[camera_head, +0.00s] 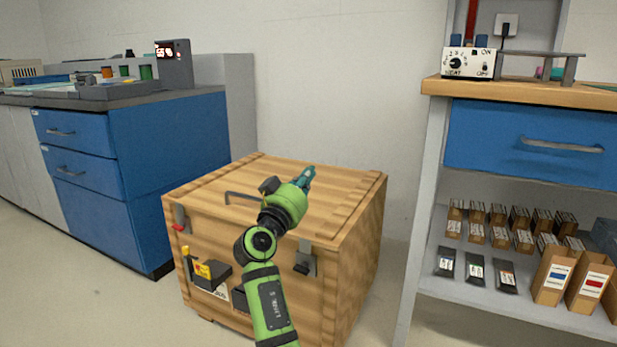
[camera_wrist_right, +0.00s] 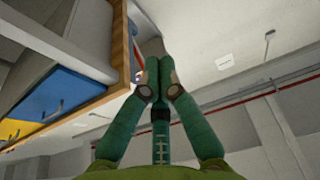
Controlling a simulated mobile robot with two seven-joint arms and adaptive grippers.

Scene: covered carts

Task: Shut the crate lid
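The wooden crate (camera_head: 347,290) stands on the floor between two benches. Its lid (camera_head: 325,210) lies flat on top, with no gap that I can see along the front edge. A dark handle (camera_head: 228,195) shows on the lid, partly behind my right arm. Two latches hang on the crate front, a left one (camera_head: 181,217) and a right one (camera_head: 306,258). My right gripper (camera_head: 310,173) is over the lid; I cannot tell whether it touches. Its fingers come together with nothing between them in the wrist view (camera_wrist_right: 158,62). My left gripper is not in view.
A blue drawer cabinet (camera_head: 170,150) stands close on the left. A bench (camera_head: 520,93) with a shelf (camera_head: 480,295) of small boxes stands on the right. A white wall (camera_head: 340,90) is behind the crate. Some floor (camera_head: 395,270) is free to its right.

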